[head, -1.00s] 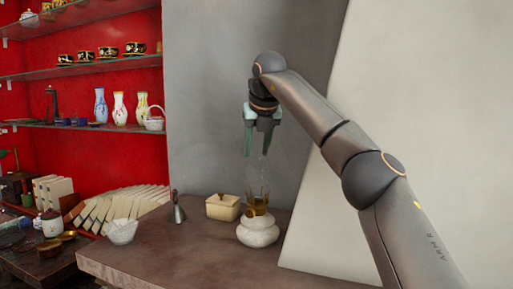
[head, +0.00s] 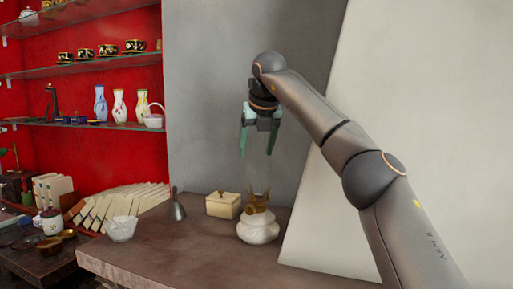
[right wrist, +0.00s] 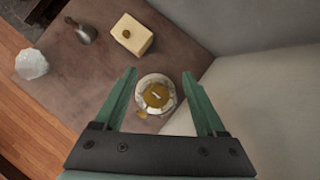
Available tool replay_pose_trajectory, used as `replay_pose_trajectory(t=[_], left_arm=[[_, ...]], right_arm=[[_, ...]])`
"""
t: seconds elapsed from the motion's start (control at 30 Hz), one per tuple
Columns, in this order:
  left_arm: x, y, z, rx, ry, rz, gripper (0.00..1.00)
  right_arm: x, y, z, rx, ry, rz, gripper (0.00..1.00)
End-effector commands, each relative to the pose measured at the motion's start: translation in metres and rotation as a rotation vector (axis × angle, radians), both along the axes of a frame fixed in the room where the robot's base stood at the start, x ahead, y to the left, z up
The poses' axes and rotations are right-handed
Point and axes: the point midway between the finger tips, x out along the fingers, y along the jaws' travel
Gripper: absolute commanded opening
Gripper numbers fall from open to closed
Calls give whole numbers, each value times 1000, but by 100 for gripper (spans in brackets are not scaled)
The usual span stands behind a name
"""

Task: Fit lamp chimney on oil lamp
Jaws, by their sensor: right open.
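The oil lamp (head: 258,230) stands upright on the counter, with a round white body and a brass burner (head: 257,202) on top. The right wrist view shows the lamp from above (right wrist: 147,108). The clear glass lamp chimney shows only as a faint outline above the burner in the head view; whether it is seated cannot be told. My right gripper (head: 257,154) is above the lamp with its green fingers spread apart and pointing down. In the right wrist view its open fingers (right wrist: 160,73) frame the lamp, touching nothing visible. My left gripper is not in view.
A cream lidded box (head: 222,206), a grey metal cone-shaped thing (head: 177,207) and a white faceted bowl (head: 121,229) stand left of the lamp on the counter (head: 185,255). A pale slanted wall is close on its right. Shelves hold vases and cups.

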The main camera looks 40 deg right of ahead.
Motion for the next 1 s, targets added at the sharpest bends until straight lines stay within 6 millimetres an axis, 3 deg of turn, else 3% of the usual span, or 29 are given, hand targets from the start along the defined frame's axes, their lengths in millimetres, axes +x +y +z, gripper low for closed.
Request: replay_pose_trajectory(t=[0.07,0.5,0.7,1.0], left_arm=[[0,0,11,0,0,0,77],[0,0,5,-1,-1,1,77],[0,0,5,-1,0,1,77],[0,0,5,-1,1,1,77]], right_arm=[[0,0,14,0,-1,0,73],[-47,27,91,-1,-3,1,73],[-55,31,105,-1,-1,1,73],[-57,32,108,0,0,1,73]])
